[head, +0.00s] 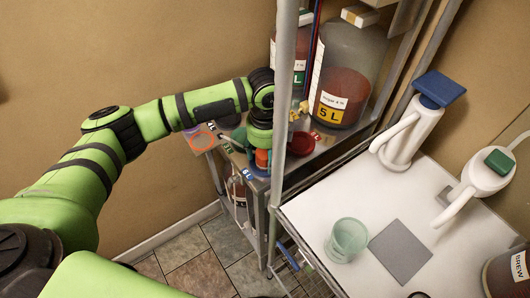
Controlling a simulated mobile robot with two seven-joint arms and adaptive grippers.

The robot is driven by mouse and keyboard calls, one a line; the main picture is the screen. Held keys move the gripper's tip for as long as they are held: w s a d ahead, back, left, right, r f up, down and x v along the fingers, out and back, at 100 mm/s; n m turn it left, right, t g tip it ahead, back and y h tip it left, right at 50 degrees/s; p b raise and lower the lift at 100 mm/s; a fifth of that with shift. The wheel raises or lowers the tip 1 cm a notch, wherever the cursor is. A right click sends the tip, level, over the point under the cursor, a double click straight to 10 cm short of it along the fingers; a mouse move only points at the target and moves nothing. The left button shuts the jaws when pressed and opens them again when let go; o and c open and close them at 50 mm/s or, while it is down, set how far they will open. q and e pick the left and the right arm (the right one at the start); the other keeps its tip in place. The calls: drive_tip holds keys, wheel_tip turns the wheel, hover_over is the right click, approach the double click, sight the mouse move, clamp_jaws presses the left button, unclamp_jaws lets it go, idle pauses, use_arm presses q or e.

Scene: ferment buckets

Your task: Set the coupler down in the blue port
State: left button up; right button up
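My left arm reaches over the metal rack, and its wrist points down at the rack's shelf. My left gripper (262,152) is small, dark and partly hidden by the wrist, so its fingers cannot be made out. A small orange-red piece (263,158) shows right at the gripper; I cannot tell whether it is the coupler or whether it is held. A blue round part (257,171), possibly the blue port, lies just below it in the picture, at the shelf's front edge. An orange ring (202,141) lies left of the wrist. My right gripper is not in view.
A rack post (284,90) stands close right of my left wrist. A large 5 L bottle (345,75) and a red disc (302,143) are behind it. The white table (310,215) holds a green cup (346,240), a grey mat (401,252) and white dispensers (408,135).

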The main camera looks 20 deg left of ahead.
sight(266, 152)
use_arm(q)
drive_tip(key=shift+r, duration=0.4)
wheel_tip(266, 152, up, 12)
drive_tip(key=b, duration=0.3)
drive_tip(key=shift+f, duration=0.2)
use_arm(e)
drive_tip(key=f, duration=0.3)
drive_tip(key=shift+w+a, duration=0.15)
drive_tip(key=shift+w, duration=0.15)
